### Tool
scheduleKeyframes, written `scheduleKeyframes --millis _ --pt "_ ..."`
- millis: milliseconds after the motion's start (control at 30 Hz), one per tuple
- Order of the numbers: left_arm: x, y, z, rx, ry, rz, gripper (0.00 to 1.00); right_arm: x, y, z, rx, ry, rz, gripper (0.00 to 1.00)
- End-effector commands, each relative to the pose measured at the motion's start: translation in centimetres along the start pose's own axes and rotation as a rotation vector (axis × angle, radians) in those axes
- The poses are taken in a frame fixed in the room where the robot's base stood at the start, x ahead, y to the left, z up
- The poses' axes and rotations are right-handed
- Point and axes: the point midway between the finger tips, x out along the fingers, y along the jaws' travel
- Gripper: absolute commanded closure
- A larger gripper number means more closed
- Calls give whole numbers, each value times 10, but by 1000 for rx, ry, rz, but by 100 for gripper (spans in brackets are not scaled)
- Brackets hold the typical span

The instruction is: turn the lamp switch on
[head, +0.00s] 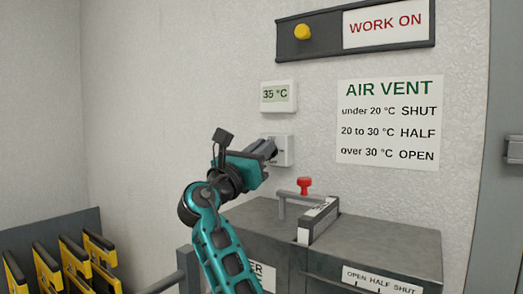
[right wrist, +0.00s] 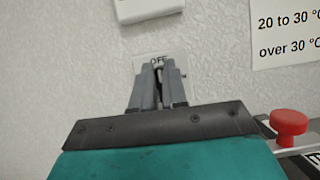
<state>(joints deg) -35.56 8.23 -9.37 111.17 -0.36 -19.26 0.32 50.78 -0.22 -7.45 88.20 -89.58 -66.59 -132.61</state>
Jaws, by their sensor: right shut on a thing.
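The lamp switch is a small white plate (head: 287,155) on the wall, below the thermometer display. In the right wrist view the plate (right wrist: 141,64) shows an OFF label at its top. My right gripper (head: 271,150) is at the plate and covers much of it. In the right wrist view its fingers (right wrist: 159,72) are closed around the small switch lever in front of the plate. The lever is mostly hidden between the fingers, so its position is hard to tell. My left gripper is not in view.
A thermometer display (head: 279,96) reading 35 °C hangs just above the switch. An AIR VENT sign (head: 388,122) is to the right. Below stands a grey cabinet (head: 390,245) with a red knob (head: 304,185) on a lever. A WORK ON panel with a yellow lamp (head: 303,32) is above.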

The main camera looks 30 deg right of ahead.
Motion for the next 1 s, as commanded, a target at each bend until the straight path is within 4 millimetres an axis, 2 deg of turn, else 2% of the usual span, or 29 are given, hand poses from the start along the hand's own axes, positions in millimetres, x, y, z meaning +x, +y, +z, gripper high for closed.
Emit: scheduleKeyframes --millis 267,1000 --pt "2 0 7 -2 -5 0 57 -1 -1 -1 146 1 -61 100" --pt "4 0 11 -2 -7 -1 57 -1 -5 -2 787 2 -329 100"
